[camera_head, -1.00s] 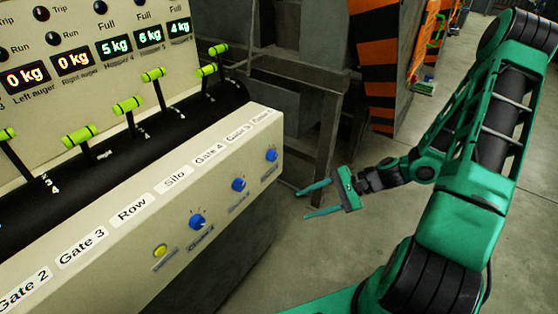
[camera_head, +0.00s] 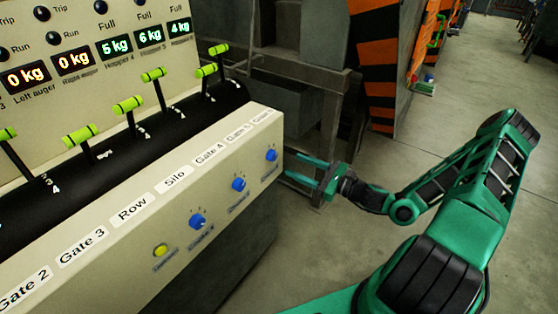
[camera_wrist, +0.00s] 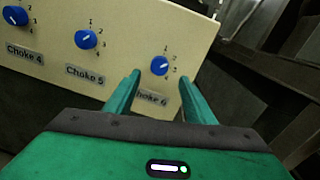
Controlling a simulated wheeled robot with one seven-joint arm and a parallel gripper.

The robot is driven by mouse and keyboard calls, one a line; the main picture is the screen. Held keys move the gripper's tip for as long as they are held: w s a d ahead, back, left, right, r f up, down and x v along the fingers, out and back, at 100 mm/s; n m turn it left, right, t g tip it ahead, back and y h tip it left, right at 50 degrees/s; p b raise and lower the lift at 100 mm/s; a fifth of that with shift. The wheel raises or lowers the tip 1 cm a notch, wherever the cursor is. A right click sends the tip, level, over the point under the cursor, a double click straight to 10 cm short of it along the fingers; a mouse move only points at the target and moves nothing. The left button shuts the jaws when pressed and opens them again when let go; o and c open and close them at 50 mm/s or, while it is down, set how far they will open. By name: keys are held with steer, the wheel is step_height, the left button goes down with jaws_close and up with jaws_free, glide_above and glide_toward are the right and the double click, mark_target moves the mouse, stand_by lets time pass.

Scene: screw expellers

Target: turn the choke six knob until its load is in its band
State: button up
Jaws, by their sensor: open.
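The choke six knob (camera_wrist: 159,65) is blue with a white pointer mark and numbers around it. Its label, partly covered by a finger, sits below it in the wrist view. In the head view it is the rightmost blue knob (camera_head: 271,155) on the cream panel front (camera_head: 110,262). My gripper (camera_head: 306,174) is open and empty, to the right of the panel's end. In the wrist view my gripper's fingers (camera_wrist: 160,95) stand apart, pointing toward the knob, which shows between and beyond their tips. They do not appear to touch it.
The choke 5 knob (camera_wrist: 86,39) and choke 4 knob (camera_wrist: 15,16) sit to the left on the same panel. A yellow button (camera_head: 161,250) is further left. Green-handled levers (camera_head: 130,104) stand above. A metal frame (camera_head: 325,130) stands behind my gripper.

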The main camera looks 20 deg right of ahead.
mark_target(275, 157)
steer(key=x, duration=0.7)
steer(key=shift+w+a, duration=0.15)
steer(key=c, duration=1)
